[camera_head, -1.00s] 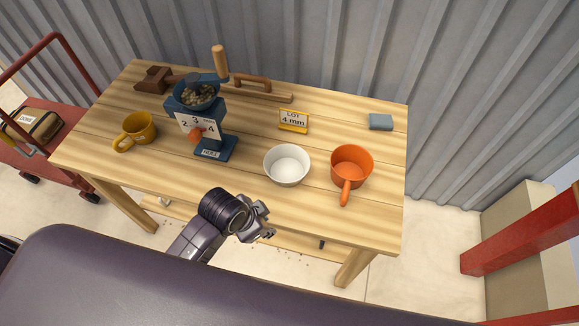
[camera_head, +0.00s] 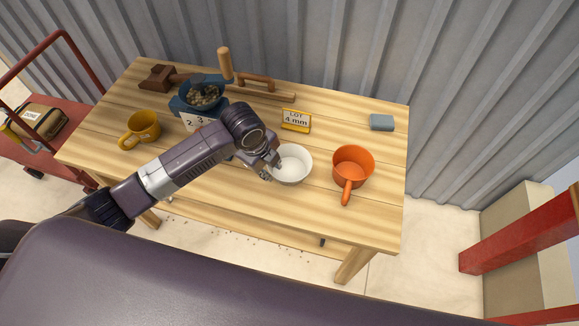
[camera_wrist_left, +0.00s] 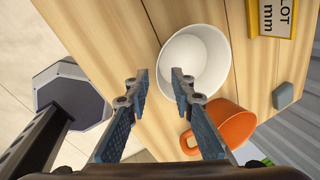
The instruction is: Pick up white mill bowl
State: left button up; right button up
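The white mill bowl (camera_head: 294,167) stands upright on the wooden table, left of the orange scoop. My left gripper (camera_head: 273,170) is at the bowl's left side in the head view and hides part of its rim. In the left wrist view the bowl (camera_wrist_left: 204,50) shows just beyond my left gripper (camera_wrist_left: 160,77), whose two fingers are spread apart with nothing between them. The near bowl rim is close to the right-hand fingertip; I cannot tell whether they touch. My right gripper is in neither view.
The orange scoop (camera_head: 352,166) stands right of the bowl. A blue mill (camera_head: 201,97) with beans is partly behind my left arm. A yellow scoop (camera_head: 142,127) is at left, a lot sign (camera_head: 296,121) behind the bowl, and a blue-grey block (camera_head: 381,122) at back right.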

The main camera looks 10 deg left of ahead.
aim_at(277, 178)
pick_arm(q)
jog(key=p+x, duration=0.1)
jog(key=x, duration=0.5)
jog(key=shift+s+d+f+p, duration=0.1)
jog(key=shift+d+f+p, duration=0.15)
jog(key=shift+p, duration=0.1)
jog(key=shift+f, duration=0.45)
grip_shut()
